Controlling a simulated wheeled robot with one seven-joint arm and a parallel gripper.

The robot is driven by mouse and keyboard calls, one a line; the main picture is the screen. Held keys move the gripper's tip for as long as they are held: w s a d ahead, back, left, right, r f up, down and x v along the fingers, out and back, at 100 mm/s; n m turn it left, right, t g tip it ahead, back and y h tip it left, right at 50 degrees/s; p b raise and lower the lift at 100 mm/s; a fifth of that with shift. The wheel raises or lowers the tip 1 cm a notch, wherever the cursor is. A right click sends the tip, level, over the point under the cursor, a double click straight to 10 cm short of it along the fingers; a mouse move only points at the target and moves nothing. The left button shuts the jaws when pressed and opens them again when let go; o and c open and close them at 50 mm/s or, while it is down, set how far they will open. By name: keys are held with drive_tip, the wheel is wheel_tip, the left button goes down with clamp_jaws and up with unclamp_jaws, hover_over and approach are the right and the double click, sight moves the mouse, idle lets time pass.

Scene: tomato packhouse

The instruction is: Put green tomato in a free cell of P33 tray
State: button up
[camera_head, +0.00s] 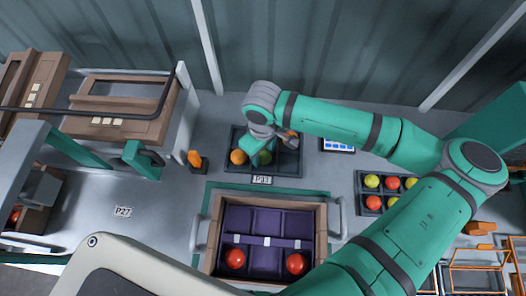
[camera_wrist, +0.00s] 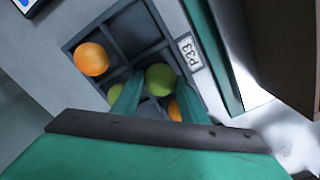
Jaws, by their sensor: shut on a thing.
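The P33 tray (camera_head: 287,173) is a dark tray with cells on the grey bench, its label (camera_wrist: 190,52) on one edge. My gripper (camera_wrist: 158,90) is shut on a green tomato (camera_wrist: 160,79), which also shows in the head view (camera_head: 264,157). The tomato is over or in a cell by the label side; I cannot tell if it touches the floor. An orange tomato (camera_wrist: 91,59) sits in a corner cell. Another green tomato (camera_wrist: 115,93) and an orange one (camera_wrist: 174,110) are partly hidden behind my fingers. Cells at the tray's upper end in the wrist view look empty.
A wooden crate (camera_head: 212,230) with purple dividers and two red tomatoes stands in front of the tray. Another dark tray (camera_head: 363,187) with red and yellow-green tomatoes lies to the right. A scale (camera_head: 338,144) and an orange-topped object (camera_head: 196,160) flank the P33 tray.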

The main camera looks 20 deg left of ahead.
drive_tip(key=shift+f, duration=0.45)
drive_tip(key=o, duration=0.8)
drive_tip(key=shift+o, duration=0.2)
drive_tip(key=c, duration=0.3)
drive_tip(key=shift+r, duration=3.5)
